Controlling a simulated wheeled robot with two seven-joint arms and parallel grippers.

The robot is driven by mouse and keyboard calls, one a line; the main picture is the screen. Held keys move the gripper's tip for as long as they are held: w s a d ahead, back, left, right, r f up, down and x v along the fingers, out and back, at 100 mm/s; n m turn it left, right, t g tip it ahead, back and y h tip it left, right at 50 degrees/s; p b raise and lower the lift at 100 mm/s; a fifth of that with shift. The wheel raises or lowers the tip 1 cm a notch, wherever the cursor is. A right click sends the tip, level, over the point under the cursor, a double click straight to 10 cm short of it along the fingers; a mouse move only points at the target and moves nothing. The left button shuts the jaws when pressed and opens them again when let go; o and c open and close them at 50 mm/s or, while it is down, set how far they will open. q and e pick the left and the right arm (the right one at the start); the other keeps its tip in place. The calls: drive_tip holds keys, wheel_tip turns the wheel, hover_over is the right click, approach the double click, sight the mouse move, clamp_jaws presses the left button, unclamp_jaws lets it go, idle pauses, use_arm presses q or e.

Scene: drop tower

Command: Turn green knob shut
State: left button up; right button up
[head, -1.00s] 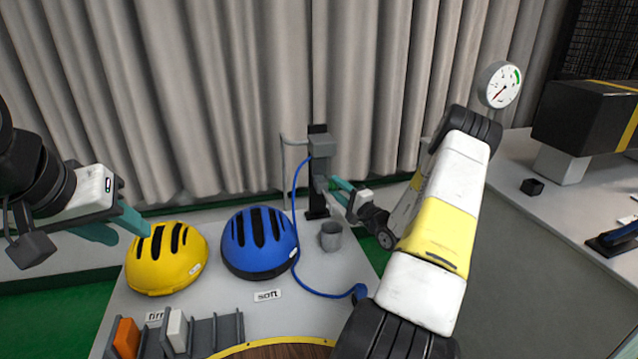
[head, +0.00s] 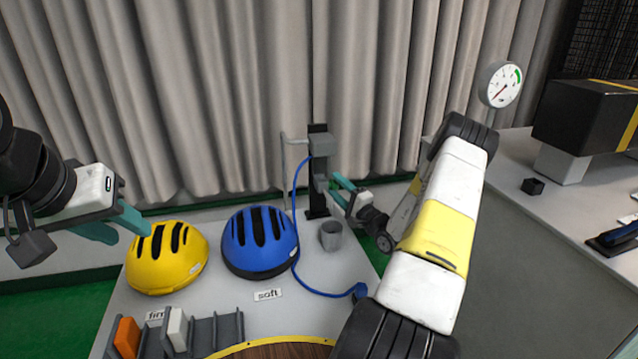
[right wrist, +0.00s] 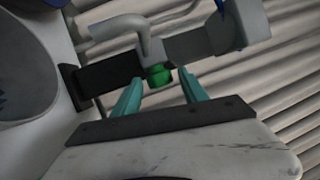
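The green knob (right wrist: 159,76) sits under a grey bent pipe fitting on a dark post in the right wrist view. My right gripper (right wrist: 160,82) is open, with its teal fingertips on either side of the knob and a visible gap on each side. In the head view my right gripper (head: 335,184) is beside the grey valve post (head: 318,145), and I cannot make out the knob there.
A blue helmet (head: 258,258) and a grey cup (head: 331,236) stand on the table near the post. A blue hose (head: 296,210) runs from the post down to the table. A round gauge (head: 500,85) stands at right. A grey rack (head: 218,330) holds orange and white blocks.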

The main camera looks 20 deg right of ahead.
drive_tip(key=v, duration=0.7)
drive_tip(key=shift+s, duration=0.35)
drive_tip(key=shift+d, duration=0.15)
